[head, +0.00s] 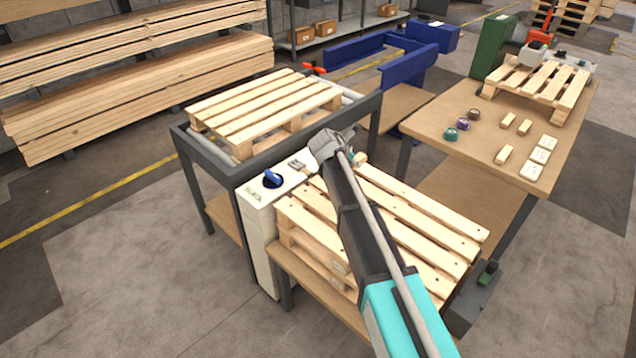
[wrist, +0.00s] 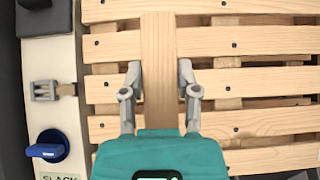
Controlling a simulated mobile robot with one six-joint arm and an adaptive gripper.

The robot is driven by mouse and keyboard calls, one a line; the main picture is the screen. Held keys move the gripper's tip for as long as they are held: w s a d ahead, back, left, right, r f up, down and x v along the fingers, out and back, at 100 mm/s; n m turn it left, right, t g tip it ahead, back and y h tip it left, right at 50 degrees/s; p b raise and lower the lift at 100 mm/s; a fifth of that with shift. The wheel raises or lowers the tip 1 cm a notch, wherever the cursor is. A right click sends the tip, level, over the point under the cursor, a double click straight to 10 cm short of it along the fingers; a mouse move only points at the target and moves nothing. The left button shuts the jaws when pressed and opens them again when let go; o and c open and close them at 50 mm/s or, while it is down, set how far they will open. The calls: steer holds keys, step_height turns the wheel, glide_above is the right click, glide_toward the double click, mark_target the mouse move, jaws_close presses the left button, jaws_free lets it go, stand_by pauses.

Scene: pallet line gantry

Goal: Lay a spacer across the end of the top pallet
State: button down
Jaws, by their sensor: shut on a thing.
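My gripper (wrist: 159,78) is shut on a flat wooden spacer (wrist: 157,35), one finger on each side of it. In the wrist view the spacer runs crosswise to the slats of the top pallet (wrist: 250,82), near that pallet's left end. I cannot tell whether it touches the slats. In the head view my gripper (head: 333,146) is over the far left end of the top pallet (head: 430,227) of the front stack, and my arm hides part of the pallet. The spacer is mostly hidden there.
A white control panel (head: 254,204) with a blue knob (head: 272,179) stands left of the stack. Another pallet (head: 265,108) lies on the roller conveyor behind. The wooden table (head: 488,136) at right bears tape rolls, small blocks, cards and a pallet.

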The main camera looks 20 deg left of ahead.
steer(key=shift+a, duration=0.1)
steer(key=b, duration=0.5)
glide_above(320, 178)
steer(key=s+d, duration=0.2)
steer(key=d, duration=0.2)
step_height(320, 178, down, 5)
steer(key=a+f+b, duration=0.1)
steer(key=w+a+f+b, duration=0.1)
steer(key=shift+a+f+b, duration=0.1)
steer(key=shift+f+b, duration=0.3)
steer(key=shift+w+a+f+b, duration=0.2)
steer(key=shift+a+f+b, duration=0.35)
steer(key=shift+w+a+f+b, duration=0.2)
steer(key=shift+a+f+b, duration=0.25)
steer(key=shift+f+b, duration=0.3)
steer(key=shift+d+f+b, duration=0.1)
steer(key=shift+f+b, duration=1.2)
steer(key=shift+f, duration=0.15)
steer(key=shift+c, duration=1.7)
jaws_free()
